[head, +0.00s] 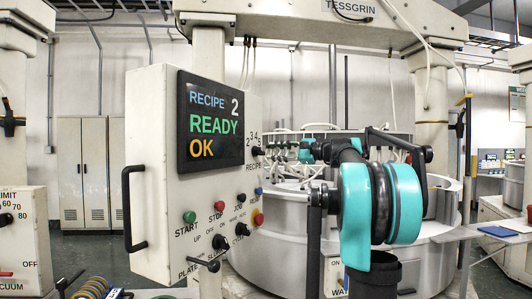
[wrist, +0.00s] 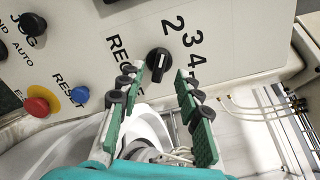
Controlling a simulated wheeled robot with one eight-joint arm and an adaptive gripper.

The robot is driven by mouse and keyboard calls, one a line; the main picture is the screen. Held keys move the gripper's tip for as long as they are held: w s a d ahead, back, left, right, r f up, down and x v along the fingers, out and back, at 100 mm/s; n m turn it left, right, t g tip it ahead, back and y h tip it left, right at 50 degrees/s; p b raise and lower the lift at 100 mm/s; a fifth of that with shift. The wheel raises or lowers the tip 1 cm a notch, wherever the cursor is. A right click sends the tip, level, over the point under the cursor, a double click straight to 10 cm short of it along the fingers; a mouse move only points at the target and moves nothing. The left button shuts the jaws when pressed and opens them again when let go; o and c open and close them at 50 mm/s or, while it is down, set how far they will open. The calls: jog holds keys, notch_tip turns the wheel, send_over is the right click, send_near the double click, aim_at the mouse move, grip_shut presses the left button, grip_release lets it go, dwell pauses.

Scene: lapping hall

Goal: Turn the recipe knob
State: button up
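The recipe knob (wrist: 158,59) is a round black knob with a white pointer mark, on the pale panel beside the numbers 2, 3 and 4. In the head view the knob (head: 257,151) sticks out at the panel's right edge. The panel's screen (head: 210,122) reads RECIPE 2, READY, OK. My gripper (wrist: 161,76) is open, with green pads on both sides of the knob's line and the knob just beyond the fingertips. No contact shows. In the head view my gripper (head: 302,151) is right of the knob; the fingers are partly hidden.
Close to the knob are a blue reset button (wrist: 79,95), a red emergency button (wrist: 37,106) on yellow, and a black jog knob (wrist: 33,24). A black handle (head: 128,208) juts from the panel's left. A large round machine (head: 285,240) stands behind my arm.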

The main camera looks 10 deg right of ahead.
jog(key=v, duration=0.6)
jog(key=shift+s+d, duration=0.25)
jog(key=shift+d, duration=0.05)
jog(key=s+a+f+n+g+h, duration=0.2)
jog(key=s+a+f, duration=0.2)
jog(key=f, duration=0.7)
jog(key=s+a+f+n+g+h, duration=0.1)
jog(key=s+a+f+h, duration=0.15)
jog(key=f, duration=0.75)
jog(key=s+a+f+n+g+h, duration=0.2)
jog(key=s+a+f, duration=0.2)
jog(key=f, duration=0.7)
jog(key=s+d+f+n+h, duration=0.2)
jog(key=s+f+n+h, duration=0.2)
jog(key=s+f, duration=0.7)
jog(key=s+d+f+n+g+h, duration=0.1)
jog(key=s+d+f+n+h, duration=0.1)
jog(key=s+f, duration=1)
notch_tip(320, 180, down, 5)
jog(key=shift+d+f+n+h, duration=0.2)
jog(key=shift+d+n+h, duration=0.1)
jog(key=shift+n+h, duration=0.75)
jog(key=shift+o, duration=0.4)
jog(key=shift+s, duration=0.1)
